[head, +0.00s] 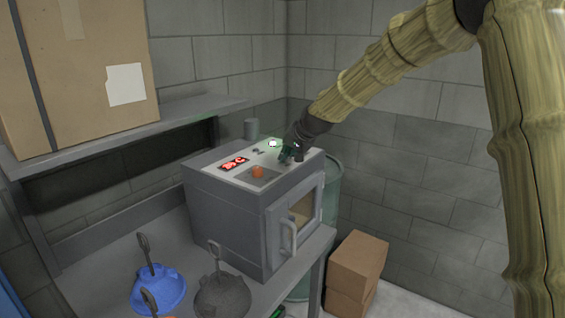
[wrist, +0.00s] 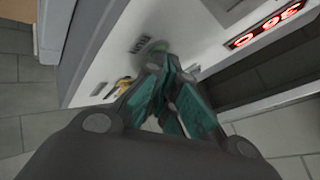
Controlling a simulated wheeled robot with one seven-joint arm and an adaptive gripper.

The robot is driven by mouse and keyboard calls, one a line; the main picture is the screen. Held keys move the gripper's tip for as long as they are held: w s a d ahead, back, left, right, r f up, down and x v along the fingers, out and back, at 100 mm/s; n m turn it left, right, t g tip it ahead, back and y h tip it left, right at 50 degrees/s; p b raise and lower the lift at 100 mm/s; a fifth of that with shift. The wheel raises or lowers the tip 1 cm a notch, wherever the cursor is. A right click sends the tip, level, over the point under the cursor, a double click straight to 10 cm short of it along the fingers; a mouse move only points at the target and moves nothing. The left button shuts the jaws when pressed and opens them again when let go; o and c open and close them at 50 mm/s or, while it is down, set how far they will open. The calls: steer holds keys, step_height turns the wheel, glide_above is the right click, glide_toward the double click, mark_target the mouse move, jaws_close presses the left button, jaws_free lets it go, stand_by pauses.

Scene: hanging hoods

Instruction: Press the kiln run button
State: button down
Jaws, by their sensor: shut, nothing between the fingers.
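The kiln (head: 225,218) is a grey box on a table, with a pale control panel on top and a door with a handle on the front right. The panel has a red-lit display (head: 234,163), which also shows in the wrist view (wrist: 268,24), and an orange knob (head: 258,171). My gripper (head: 288,157) is shut and empty, its teal fingertips low over the far right part of the panel. In the wrist view the fingertips (wrist: 165,66) overlap a round greenish-grey button (wrist: 150,50) beside a small dark label. Whether they touch it I cannot tell.
A yellow key-like part (wrist: 120,87) sits on the panel near the fingertips. A blue hood (head: 158,290) and a dark grey hood (head: 222,298) lie before the kiln. A shelf (head: 185,112) holds a large cardboard box (head: 75,85). Smaller boxes (head: 357,268) stand at right.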

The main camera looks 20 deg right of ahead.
steer(key=shift+r, duration=0.1)
steer(key=shift+w+r+p, duration=0.35)
steer(key=shift+r+p, duration=0.25)
steer(key=shift+r, duration=0.1)
steer(key=shift+r+p, duration=1.5)
steer(key=shift+r, duration=0.9)
